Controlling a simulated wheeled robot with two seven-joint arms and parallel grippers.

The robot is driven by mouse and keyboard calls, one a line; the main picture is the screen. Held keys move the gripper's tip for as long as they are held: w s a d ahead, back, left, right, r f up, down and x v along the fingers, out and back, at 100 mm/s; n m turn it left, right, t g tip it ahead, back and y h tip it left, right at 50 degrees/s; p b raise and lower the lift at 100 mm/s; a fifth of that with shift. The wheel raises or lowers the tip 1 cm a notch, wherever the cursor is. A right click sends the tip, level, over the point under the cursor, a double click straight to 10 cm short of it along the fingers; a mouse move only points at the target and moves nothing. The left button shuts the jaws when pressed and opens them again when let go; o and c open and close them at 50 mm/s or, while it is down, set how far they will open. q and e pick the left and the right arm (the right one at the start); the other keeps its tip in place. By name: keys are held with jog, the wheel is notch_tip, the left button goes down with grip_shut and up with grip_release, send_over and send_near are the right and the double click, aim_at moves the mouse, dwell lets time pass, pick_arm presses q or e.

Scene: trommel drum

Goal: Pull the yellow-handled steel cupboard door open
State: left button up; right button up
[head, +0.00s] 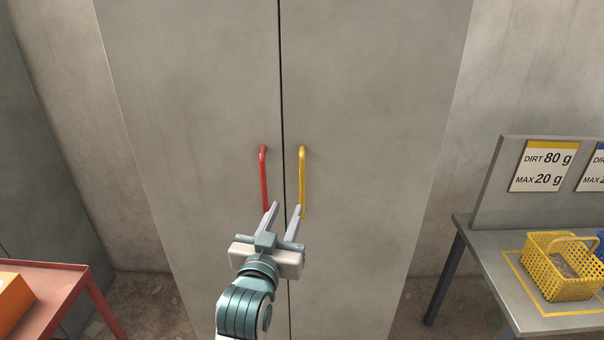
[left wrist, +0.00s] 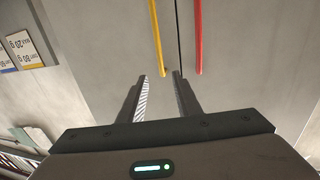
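The grey steel cupboard has two tall doors, both closed, with a thin dark seam between them. The yellow handle (head: 302,178) is an upright bar on the right door (head: 385,120). The red handle (head: 264,178) is on the left door (head: 195,110). My left gripper (head: 286,208) is open and empty, low in front of the handles. In the left wrist view the yellow handle (left wrist: 157,36) ends just beyond the gap between the open fingertips (left wrist: 161,74), and the red handle (left wrist: 199,38) lies to their right. My right gripper is not in view.
A grey table (head: 540,318) at the right holds a yellow basket (head: 560,274) and signs such as "DIRT 80 g" (head: 542,166). A red table (head: 55,290) with an orange box (head: 12,302) stands at the lower left. Floor before the doors looks clear.

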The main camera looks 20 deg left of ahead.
aim_at(301, 175)
pick_arm(q)
jog(key=w+p, duration=0.1)
jog(key=w, duration=0.4)
jog(key=w+a+p, duration=0.1)
jog(key=w, duration=0.4)
jog(key=w+p, duration=0.1)
jog(key=w, duration=0.4)
jog(key=shift+w+a+p, duration=0.2)
jog(key=shift+w+p, duration=0.15)
jog(key=shift+w, duration=0.7)
grip_shut()
